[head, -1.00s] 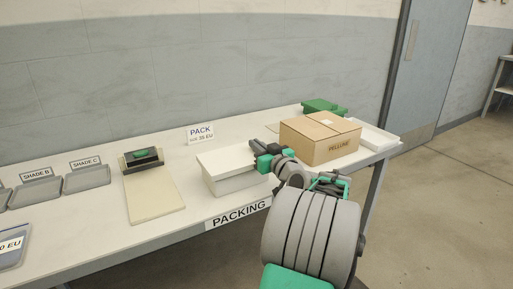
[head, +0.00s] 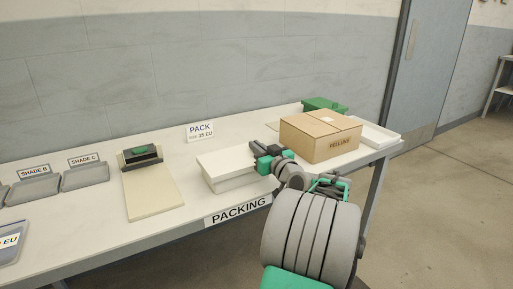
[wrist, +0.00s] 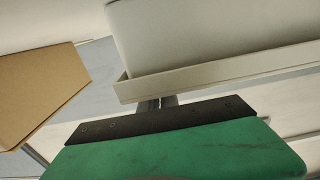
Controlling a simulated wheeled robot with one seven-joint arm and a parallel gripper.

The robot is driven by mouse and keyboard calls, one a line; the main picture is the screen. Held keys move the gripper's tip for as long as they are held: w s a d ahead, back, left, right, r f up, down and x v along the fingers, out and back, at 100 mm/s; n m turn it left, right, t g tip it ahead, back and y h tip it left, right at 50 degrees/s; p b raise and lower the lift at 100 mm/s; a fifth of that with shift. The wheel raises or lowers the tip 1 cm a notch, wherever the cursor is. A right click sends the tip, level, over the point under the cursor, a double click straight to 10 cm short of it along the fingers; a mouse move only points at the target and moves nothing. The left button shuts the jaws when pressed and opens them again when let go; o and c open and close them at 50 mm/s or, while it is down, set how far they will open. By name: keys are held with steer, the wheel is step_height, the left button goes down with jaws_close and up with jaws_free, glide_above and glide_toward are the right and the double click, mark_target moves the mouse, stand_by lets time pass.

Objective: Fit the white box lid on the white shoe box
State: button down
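The white shoe box (head: 232,184) stands near the front edge of the bench. The white box lid (head: 228,160) lies over its top, and a shadow line shows along the front between lid and box. I cannot tell whether the lid is fully down. My gripper (head: 256,152) is at the lid's right end. In the wrist view the thin fingers (wrist: 162,103) are close together at the lid's rim (wrist: 220,72) and look shut on it; their very tips are hidden. The box wall (wrist: 210,30) shows beyond the rim.
A brown carton (head: 318,140) stands just right of my gripper, with a white tray (head: 377,135) and a green item (head: 322,104) beyond. A cream board (head: 153,194) lies to the left, with clear bench between. The PACK sign (head: 200,132) stands behind.

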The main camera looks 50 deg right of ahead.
steer(key=shift+f, duration=0.3)
steer(key=c, duration=1.5)
jaws_free()
steer(key=shift+c, duration=0.2)
steer(key=shift+s, duration=0.1)
steer(key=v, duration=0.7)
steer(key=shift+s+a, duration=0.15)
steer(key=shift+s, duration=0.15)
